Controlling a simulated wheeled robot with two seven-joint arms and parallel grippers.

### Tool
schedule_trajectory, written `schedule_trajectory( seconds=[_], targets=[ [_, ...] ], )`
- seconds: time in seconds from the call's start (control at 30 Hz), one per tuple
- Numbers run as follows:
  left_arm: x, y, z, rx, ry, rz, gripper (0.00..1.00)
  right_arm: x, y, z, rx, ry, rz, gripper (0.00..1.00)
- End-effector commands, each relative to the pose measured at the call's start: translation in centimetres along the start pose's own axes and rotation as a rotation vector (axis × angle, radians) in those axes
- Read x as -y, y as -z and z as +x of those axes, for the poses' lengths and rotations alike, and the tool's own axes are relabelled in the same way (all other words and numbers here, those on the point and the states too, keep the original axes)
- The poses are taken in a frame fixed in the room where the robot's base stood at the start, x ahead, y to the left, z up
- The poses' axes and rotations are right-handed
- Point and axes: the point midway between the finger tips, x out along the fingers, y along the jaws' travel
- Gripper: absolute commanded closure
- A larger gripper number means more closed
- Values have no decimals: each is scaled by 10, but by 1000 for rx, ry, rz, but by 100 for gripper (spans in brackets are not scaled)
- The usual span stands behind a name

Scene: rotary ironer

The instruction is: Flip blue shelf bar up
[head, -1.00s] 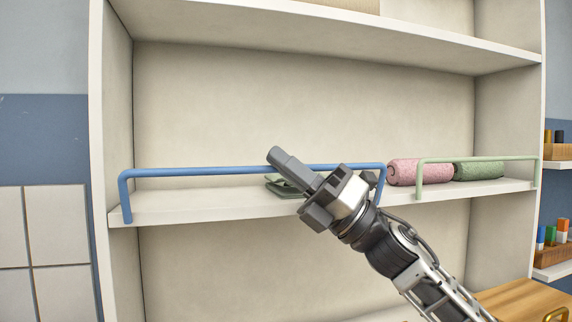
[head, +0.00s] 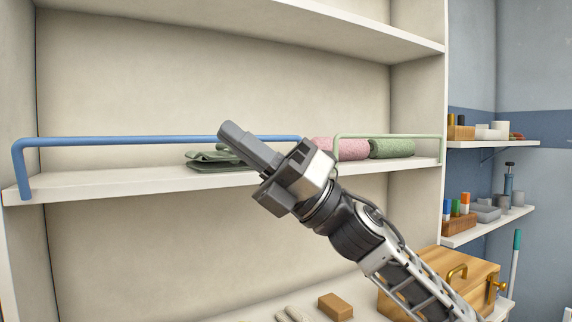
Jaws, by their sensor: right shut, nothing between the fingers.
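The blue shelf bar (head: 120,141) runs along the front of the middle shelf (head: 110,183) on the left. It stands up above the shelf edge, with its left end bent down to the shelf. My right gripper (head: 228,130) is shut and empty, its fingertips pointing up and left. In the picture it overlaps the right part of the bar; I cannot tell whether it touches. The gripper and its wrist hide part of the bar near its right end. My left gripper is not in view.
A folded dark green cloth (head: 208,156) lies behind the bar. A pink rolled towel (head: 340,149) and a green one (head: 392,148) lie behind a pale green bar (head: 390,135). A wooden box (head: 470,264) stands below right. Wall shelves with small items are at the right.

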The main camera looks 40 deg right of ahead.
Motion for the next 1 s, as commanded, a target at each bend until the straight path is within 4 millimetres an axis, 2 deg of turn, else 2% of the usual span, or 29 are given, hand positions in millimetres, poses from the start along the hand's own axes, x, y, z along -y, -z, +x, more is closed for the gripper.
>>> schedule_trajectory(
  seconds=[0.03,0.1,0.4,1.0],
  targets=[
    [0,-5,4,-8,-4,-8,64,-3,4,-11,-6,3,-3,100],
    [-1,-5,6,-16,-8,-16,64,-8,-1,-19,-1,3,0,100],
    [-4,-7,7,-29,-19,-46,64,-28,-9,-41,-1,0,0,100],
    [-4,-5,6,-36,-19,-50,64,-33,-12,-44,-2,-1,0,100]
  ],
)
